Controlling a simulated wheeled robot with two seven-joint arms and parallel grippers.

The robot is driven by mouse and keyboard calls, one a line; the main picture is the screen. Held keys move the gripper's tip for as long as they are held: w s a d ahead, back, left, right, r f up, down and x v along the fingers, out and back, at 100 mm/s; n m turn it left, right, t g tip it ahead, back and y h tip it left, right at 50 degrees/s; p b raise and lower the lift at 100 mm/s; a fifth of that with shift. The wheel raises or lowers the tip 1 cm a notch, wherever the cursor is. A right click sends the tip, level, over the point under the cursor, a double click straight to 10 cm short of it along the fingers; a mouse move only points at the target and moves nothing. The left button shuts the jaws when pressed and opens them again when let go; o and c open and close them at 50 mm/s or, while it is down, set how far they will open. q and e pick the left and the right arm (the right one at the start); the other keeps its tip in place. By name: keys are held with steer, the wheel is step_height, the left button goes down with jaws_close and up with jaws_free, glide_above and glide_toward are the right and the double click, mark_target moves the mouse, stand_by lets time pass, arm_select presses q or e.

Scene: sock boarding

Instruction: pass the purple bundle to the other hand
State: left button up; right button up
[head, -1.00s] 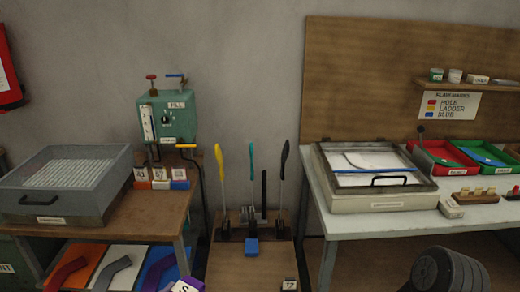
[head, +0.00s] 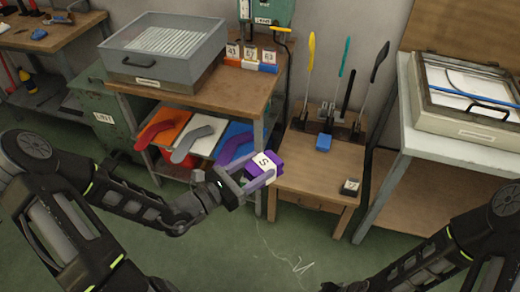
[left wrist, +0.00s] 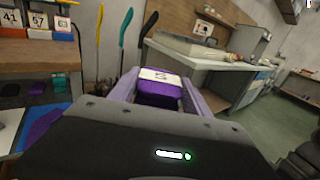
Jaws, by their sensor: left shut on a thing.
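The purple bundle (head: 263,169) has a white band marked with an S. My left gripper (head: 247,181) is shut on it and holds it in the air, in front of the left edge of the small wooden table. In the left wrist view the bundle (left wrist: 160,88) sits between the two fingers of the left gripper (left wrist: 160,95). My right arm (head: 465,245) comes in at the lower right of the head view. Its gripper is not clearly seen; only a dark end shows at the bottom edge, well apart from the bundle.
Green floor between the arms is open.

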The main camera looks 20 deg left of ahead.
arm_select(q)
steer(key=d+r+m+g+h, duration=0.3)
steer(key=d+g, duration=0.1)
steer(key=d, duration=0.2)
steer(key=d+r+m+g+h, duration=0.3)
steer(key=d+m+g+h, duration=0.1)
steer(key=d, duration=0.3)
steer(key=shift+r+g, duration=0.15)
steer(key=shift+g, duration=0.15)
steer(key=shift+d, duration=0.1)
arm_select(e)
steer(key=shift+o, duration=0.2)
